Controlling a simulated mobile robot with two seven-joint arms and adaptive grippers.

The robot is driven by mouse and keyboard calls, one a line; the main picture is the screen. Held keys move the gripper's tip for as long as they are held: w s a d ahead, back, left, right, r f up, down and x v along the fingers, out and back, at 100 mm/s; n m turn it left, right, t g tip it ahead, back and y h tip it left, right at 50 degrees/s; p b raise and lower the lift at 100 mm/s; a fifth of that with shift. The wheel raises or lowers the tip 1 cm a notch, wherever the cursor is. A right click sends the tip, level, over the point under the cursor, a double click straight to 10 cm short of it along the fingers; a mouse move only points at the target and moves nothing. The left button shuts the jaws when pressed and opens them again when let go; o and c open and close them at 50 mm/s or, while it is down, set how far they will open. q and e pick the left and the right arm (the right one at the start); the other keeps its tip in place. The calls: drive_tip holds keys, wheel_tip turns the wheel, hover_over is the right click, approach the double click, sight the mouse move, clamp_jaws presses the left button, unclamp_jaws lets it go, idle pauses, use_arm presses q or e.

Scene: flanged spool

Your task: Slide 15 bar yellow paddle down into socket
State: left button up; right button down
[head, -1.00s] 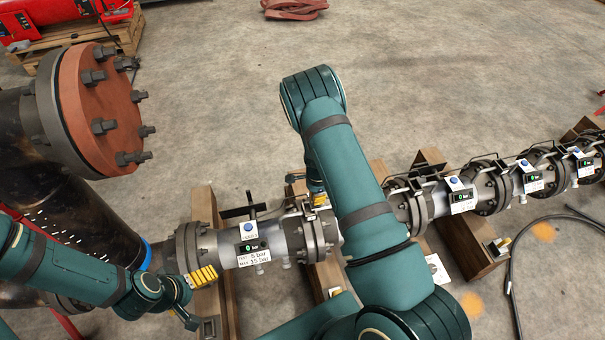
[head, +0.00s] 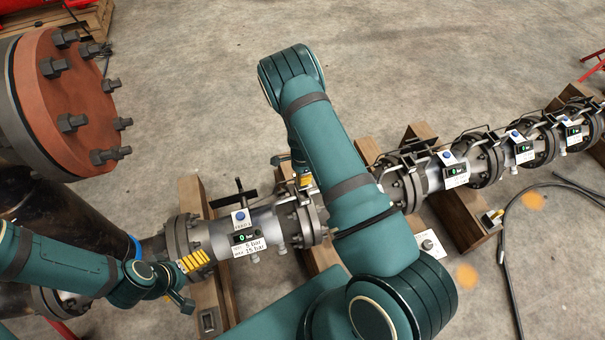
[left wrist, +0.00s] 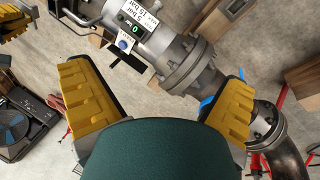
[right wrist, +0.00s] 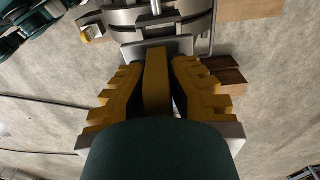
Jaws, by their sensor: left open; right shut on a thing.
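My right gripper (right wrist: 157,85) is shut on an ochre-yellow bar (right wrist: 157,75), seen edge-on between its fingers; I take it to be the paddle. A grey plate (right wrist: 160,47) shows just beyond it, in front of the flanged pipe. In the head view this gripper (head: 302,178) is over the right flange end of the spool (head: 262,222). How far the paddle sits in the socket is hidden. The spool's label (head: 248,248) reads 5 bar and 15 bar, beside a gauge showing 0. My left gripper (left wrist: 160,100) is open and empty, near the spool's left flange (head: 182,240).
More flanged pipe sections (head: 455,170) with gauges run to the upper right on wooden blocks (head: 470,225). A large pipe with a rust-red bolted end (head: 70,95) stands at left. A black hose (head: 503,255) lies at right.

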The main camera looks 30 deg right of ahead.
wheel_tip(320, 180, down, 4)
drive_tip(key=shift+r+b, duration=0.25)
drive_tip(key=shift+b, duration=0.75)
drive_tip(key=shift+f+b, duration=1.55)
drive_tip(key=shift+f, duration=0.25)
drive_tip(key=c, duration=1.1)
unclamp_jaws()
drive_tip(key=shift+o, duration=0.2)
wheel_tip(320, 180, up, 12)
drive_tip(key=shift+r, duration=0.1)
